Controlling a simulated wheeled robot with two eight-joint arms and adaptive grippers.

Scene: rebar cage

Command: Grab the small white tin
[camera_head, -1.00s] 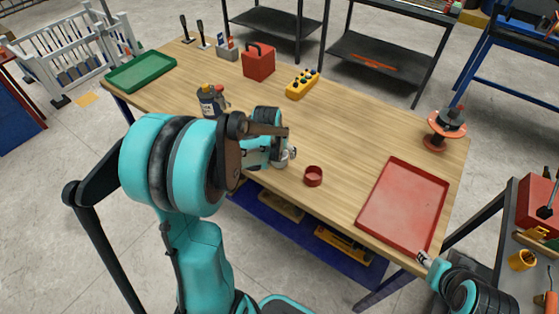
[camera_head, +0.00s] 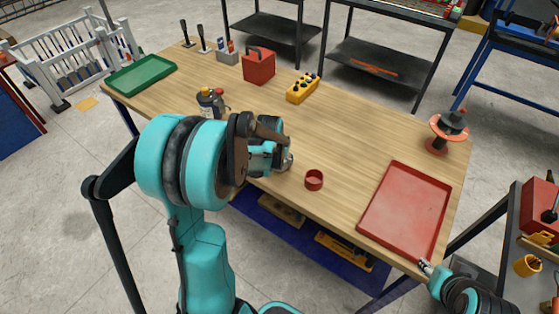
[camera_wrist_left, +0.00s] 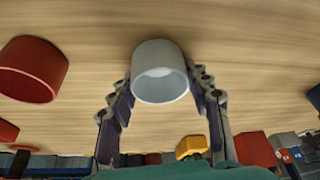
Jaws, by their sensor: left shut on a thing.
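The small white tin (camera_wrist_left: 160,75) shows in the left wrist view, between the two fingers of my left gripper (camera_wrist_left: 162,90), which are shut on it. The tin's open end faces the camera. In the head view my left gripper (camera_head: 286,162) is low over the table's front part, and the tin is mostly hidden there by the gripper and arm. My right gripper (camera_head: 425,267) is by the table's front right corner, near the red tray. Its jaws are too small to read.
A small red tin (camera_head: 313,180) stands just right of my left gripper; it also shows in the left wrist view (camera_wrist_left: 32,68). A red tray (camera_head: 405,210) lies on the right, a green tray (camera_head: 141,74) far left. The wooden table (camera_head: 350,135) is clear in the middle.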

